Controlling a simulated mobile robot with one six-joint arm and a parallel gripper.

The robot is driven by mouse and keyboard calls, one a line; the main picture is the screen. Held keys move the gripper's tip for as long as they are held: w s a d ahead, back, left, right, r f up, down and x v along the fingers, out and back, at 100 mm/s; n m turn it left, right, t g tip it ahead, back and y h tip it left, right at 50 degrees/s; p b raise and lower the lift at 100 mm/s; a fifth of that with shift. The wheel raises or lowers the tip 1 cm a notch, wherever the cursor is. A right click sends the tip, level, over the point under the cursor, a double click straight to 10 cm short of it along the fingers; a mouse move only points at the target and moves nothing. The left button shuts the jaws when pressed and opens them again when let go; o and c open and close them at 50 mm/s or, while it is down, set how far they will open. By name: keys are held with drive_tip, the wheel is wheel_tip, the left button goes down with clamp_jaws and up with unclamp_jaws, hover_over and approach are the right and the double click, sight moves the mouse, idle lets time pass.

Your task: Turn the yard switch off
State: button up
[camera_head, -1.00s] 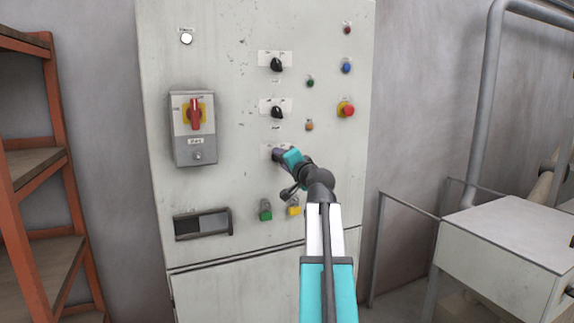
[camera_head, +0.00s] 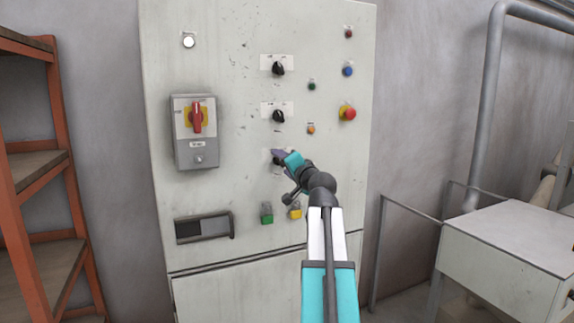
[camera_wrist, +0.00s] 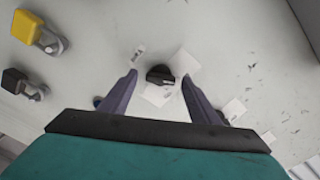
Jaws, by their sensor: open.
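Three black rotary knobs on white label plates run down the middle of the grey cabinet (camera_head: 235,205). The lettering is too small to tell which one is the yard switch. My gripper (camera_head: 283,155) is at the lowest knob (camera_head: 276,161), partly covering it and its plate. In the wrist view this black knob (camera_wrist: 160,75) sits between my two spread fingers, with a gap on each side, and I see no contact. Its exact pointer direction is hard to tell. The upper knob (camera_head: 278,68) and middle knob (camera_head: 278,116) are clear of my gripper.
A grey box with a red rotary handle (camera_head: 197,118) is at the left. A green (camera_head: 267,214) and a yellow padlock-like piece (camera_head: 295,210) are below my gripper. A red mushroom button (camera_head: 347,113) is at the right. An orange shelf (camera_head: 60,130) and white-topped table (camera_head: 510,235) flank the cabinet.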

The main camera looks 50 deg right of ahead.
drive_tip(key=b+v, duration=0.1)
drive_tip(key=v, duration=1.3)
drive_tip(key=shift+d+f, duration=0.1)
drive_tip(key=shift+w, duration=0.1)
idle(0.4)
